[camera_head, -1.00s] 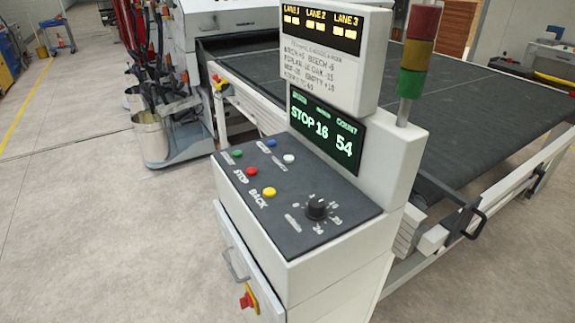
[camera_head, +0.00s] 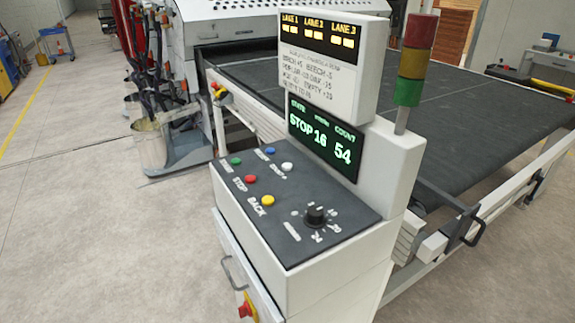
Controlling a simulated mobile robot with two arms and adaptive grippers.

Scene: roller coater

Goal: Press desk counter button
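The desk (camera_head: 345,233) is a white control console with a dark sloped top. It carries a green button (camera_head: 236,161), a red button (camera_head: 250,179), a yellow button (camera_head: 267,200), a blue button (camera_head: 270,152) and a white button (camera_head: 287,167). The labels by red and yellow read STOP and BACK; the small label by the white one looks like COUNT+ but is blurred. A black knob (camera_head: 316,214) sits at the right. The screen (camera_head: 323,138) behind shows STOP, 16 and COUNT 54. Neither gripper is in view.
A lane sign (camera_head: 333,60) and a signal tower (camera_head: 415,60) rise behind the desk top. A conveyor bed (camera_head: 480,120) with a side handle (camera_head: 466,232) lies behind and right. A bucket (camera_head: 150,147) stands at the machine's left. The floor at left is open.

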